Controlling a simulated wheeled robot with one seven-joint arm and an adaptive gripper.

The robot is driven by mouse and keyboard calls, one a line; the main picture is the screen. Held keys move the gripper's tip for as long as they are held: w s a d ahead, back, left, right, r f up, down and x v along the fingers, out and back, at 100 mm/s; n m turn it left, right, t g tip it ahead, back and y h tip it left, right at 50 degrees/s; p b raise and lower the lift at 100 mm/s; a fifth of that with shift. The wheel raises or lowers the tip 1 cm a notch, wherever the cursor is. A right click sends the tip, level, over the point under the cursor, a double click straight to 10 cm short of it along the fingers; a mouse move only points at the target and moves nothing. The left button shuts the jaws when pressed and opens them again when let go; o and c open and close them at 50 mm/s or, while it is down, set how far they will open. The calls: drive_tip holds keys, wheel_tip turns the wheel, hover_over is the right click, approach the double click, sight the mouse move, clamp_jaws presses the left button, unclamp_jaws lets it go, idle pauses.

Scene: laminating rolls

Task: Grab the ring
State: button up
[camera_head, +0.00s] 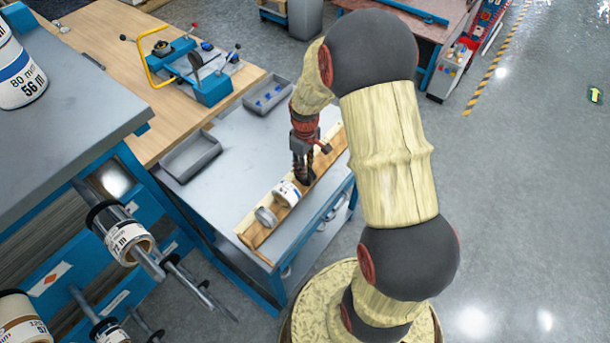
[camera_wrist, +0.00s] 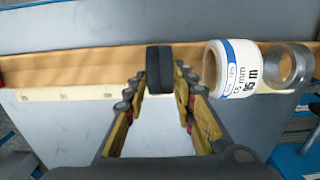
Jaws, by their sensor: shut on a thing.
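A black ring (camera_wrist: 159,70), seen edge-on, is between the fingertips of my gripper (camera_wrist: 160,83) in the wrist view. My gripper is shut on it, above or in a long wooden holder (camera_wrist: 70,72). In the head view my gripper (camera_head: 303,172) points down at the holder (camera_head: 328,180), and the ring there is mostly hidden by the fingers. To the right in the wrist view are a white labelled roll (camera_wrist: 233,68) with a blue stripe and a grey, glassy ring (camera_wrist: 288,65). Both also lie in the holder in the head view, the roll (camera_head: 287,193) nearer my gripper than the grey ring (camera_head: 265,217).
The holder lies on a grey workbench (camera_head: 228,160) with two grey trays (camera_head: 191,156) (camera_head: 267,93) behind it. A blue rack with rolls on rods (camera_head: 127,240) stands at the left. A wooden table (camera_head: 120,85) carries a blue tool. The floor at right is clear.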

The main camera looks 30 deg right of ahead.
clamp_jaws()
drive_tip(key=shift+r, duration=0.1)
